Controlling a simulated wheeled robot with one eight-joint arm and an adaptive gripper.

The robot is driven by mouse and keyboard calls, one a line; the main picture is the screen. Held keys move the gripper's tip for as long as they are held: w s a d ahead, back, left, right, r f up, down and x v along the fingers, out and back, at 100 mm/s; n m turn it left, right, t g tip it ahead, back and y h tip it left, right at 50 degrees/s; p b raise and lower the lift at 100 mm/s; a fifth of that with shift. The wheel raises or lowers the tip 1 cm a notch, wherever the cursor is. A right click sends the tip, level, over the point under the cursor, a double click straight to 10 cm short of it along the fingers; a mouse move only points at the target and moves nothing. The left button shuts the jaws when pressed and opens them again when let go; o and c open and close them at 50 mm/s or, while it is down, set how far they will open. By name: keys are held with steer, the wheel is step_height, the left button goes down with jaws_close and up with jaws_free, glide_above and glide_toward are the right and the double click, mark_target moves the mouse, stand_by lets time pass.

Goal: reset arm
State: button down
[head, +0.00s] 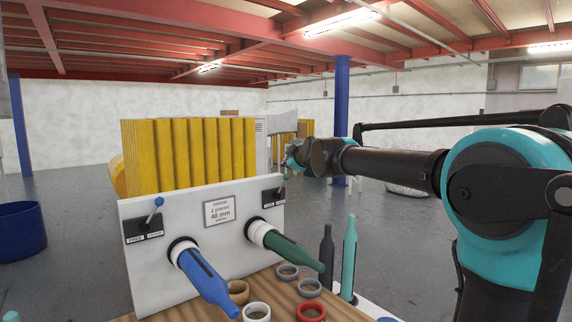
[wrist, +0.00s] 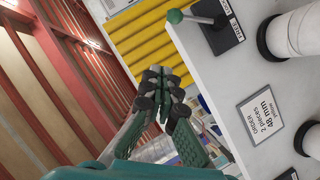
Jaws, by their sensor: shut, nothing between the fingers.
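My gripper (head: 297,158) is up beside the right end of the white panel (head: 150,270), at the end of my arm reaching in from the right. In the wrist view my gripper (wrist: 165,100) has its fingertips together with nothing between them. The green-knobbed lever (head: 284,178) is on the panel's upper right, close to my gripper in the head view. It also shows in the wrist view (wrist: 175,16), apart from the fingers. The blue-knobbed lever (head: 158,203) is on the panel's left.
A blue spindle (head: 205,280) and a green spindle (head: 290,250) stick out of the panel. Rings, including a red one (head: 310,311), lie on the wooden table (head: 275,300). Dark grey (head: 326,255) and teal (head: 348,255) spindles stand at right.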

steer(key=s+d+f+m+g+h, duration=0.1)
steer(key=s+d+f+m, duration=0.1)
steer(key=s+d+f, duration=0.5)
steer(key=s+d+f+m+g+h, duration=0.1)
steer(key=s+d+f+m+g, duration=0.2)
steer(key=f, duration=0.7)
steer(key=s+d+f+m+h, duration=0.1)
steer(key=s+d+f+m, duration=0.1)
steer(key=s+d+f, duration=0.45)
steer(key=s+d+f+m+g+h, duration=0.1)
steer(key=s+d+f+m, duration=0.3)
steer(key=s+f, duration=0.6)
steer(key=s+d+f+m+g+h, duration=0.2)
steer(key=s+d+f+m+g, duration=0.2)
steer(key=s+d+f, duration=0.3)
steer(key=s+f, duration=0.4)
steer(key=s, duration=0.2)
steer(key=shift+d+f, duration=0.25)
steer(key=shift+f, duration=0.05)
